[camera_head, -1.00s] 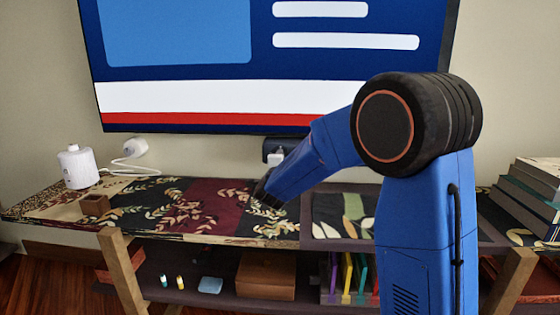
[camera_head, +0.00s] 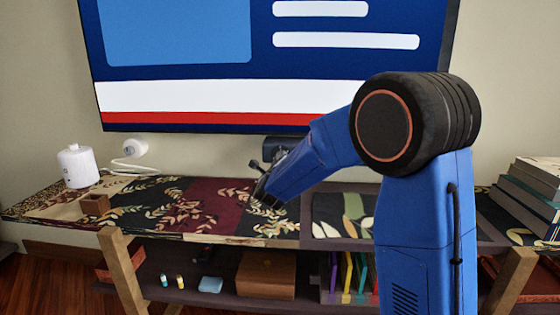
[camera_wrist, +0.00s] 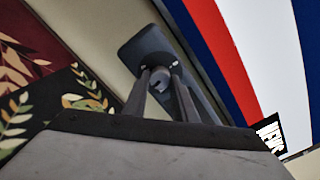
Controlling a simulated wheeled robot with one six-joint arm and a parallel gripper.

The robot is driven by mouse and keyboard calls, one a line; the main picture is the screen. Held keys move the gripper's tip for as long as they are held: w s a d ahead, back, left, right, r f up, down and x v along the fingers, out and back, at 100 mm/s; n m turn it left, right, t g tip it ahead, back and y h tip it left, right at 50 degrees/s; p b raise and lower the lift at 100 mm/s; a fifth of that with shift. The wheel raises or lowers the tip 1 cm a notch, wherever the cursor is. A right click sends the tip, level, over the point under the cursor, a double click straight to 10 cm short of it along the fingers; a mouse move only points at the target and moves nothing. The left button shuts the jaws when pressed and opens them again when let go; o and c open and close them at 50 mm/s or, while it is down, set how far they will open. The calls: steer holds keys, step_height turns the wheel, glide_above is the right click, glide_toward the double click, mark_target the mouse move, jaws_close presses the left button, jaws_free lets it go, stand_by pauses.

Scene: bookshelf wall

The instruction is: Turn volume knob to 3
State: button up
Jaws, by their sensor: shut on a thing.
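A dark grey panel (camera_head: 280,143) is on the wall below the screen, partly behind my arm. It also shows in the wrist view (camera_wrist: 150,48). A small grey volume knob (camera_wrist: 159,76) stands out from the panel, between the two fingers of my gripper (camera_wrist: 160,74). My gripper is shut on the knob, which is mostly covered by the fingers. In the head view my gripper (camera_head: 259,168) is in front of the panel, above the shelf top, and the knob is hidden. I cannot read any number or mark on the panel.
A large screen (camera_head: 200,95) hangs just above the panel. A patterned cloth (camera_head: 215,205) covers the shelf top. Books (camera_head: 530,190) are stacked at the right.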

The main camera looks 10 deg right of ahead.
steer(key=shift+f+m, duration=0.2)
steer(key=shift+m, duration=0.4)
steer(key=o, duration=1)
steer(key=shift+o, duration=0.2)
steer(key=shift+r, duration=0.1)
steer(key=v, duration=1.7)
steer(key=shift+s, duration=0.25)
